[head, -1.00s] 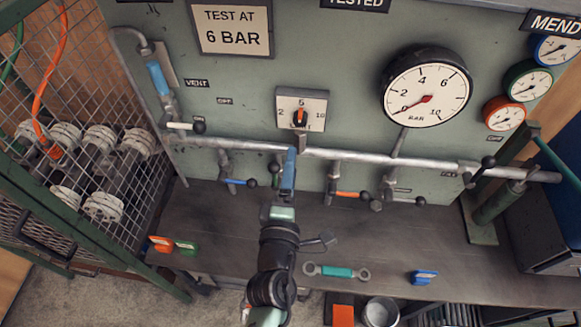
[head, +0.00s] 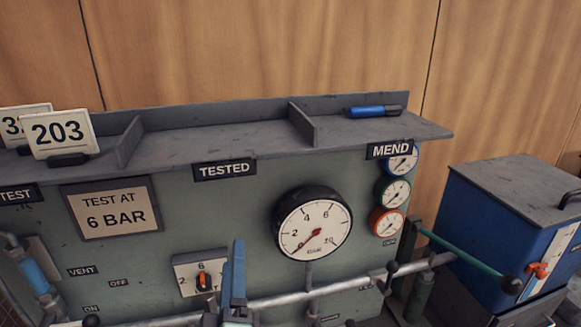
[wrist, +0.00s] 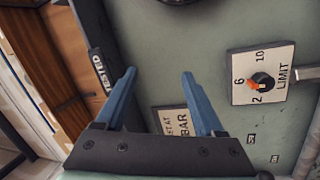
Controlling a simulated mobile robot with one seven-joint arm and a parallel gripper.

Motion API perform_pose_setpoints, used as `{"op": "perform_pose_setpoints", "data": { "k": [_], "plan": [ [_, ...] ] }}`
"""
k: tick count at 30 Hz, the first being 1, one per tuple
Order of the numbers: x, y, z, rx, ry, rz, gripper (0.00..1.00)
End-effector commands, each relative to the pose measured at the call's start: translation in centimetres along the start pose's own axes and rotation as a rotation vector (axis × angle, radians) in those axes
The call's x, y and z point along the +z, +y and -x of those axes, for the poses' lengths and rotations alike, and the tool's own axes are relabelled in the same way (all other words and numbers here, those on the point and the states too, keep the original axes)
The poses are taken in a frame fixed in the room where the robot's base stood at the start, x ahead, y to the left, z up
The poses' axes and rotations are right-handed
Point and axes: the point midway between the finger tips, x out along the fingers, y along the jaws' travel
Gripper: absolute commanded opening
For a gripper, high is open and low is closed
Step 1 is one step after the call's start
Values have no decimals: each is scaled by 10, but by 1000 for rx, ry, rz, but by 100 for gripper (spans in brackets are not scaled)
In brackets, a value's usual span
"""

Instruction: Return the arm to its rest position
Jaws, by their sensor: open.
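My gripper (head: 236,275) is in front of the green test panel (head: 175,250), at the lower middle of the head view, just right of the limit dial (head: 203,281). In the wrist view its two blue fingers (wrist: 158,75) are spread apart with nothing between them. There the limit dial (wrist: 262,80) lies to the right of the fingers, clear of them, with its orange pointer towards the 6. Most of my arm is below the head view.
A large gauge (head: 313,225) and a pipe (head: 340,288) are right of my gripper. A shelf (head: 220,135) above holds number cards (head: 62,133) and a blue marker-like object (head: 373,112). A blue box (head: 500,220) stands at the right.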

Motion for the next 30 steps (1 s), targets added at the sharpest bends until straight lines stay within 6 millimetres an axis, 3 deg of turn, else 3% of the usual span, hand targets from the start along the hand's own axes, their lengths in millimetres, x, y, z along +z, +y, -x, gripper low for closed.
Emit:
{"op": "perform_pose_setpoints", "data": {
  "k": [1,4,7,12,15,18,21,30],
  "plan": [
    [-2,43,-12,69,-3,-85,70],
    [-5,120,-23,182,7,-278,70],
    [-14,197,-22,284,54,-479,70],
    [-38,315,5,409,211,-805,70],
    [-53,363,29,440,315,-948,70],
    [-65,393,49,448,398,-1041,70],
    [-72,407,60,447,443,-1089,70],
    [-74,411,63,445,457,-1104,70]
  ]
}}
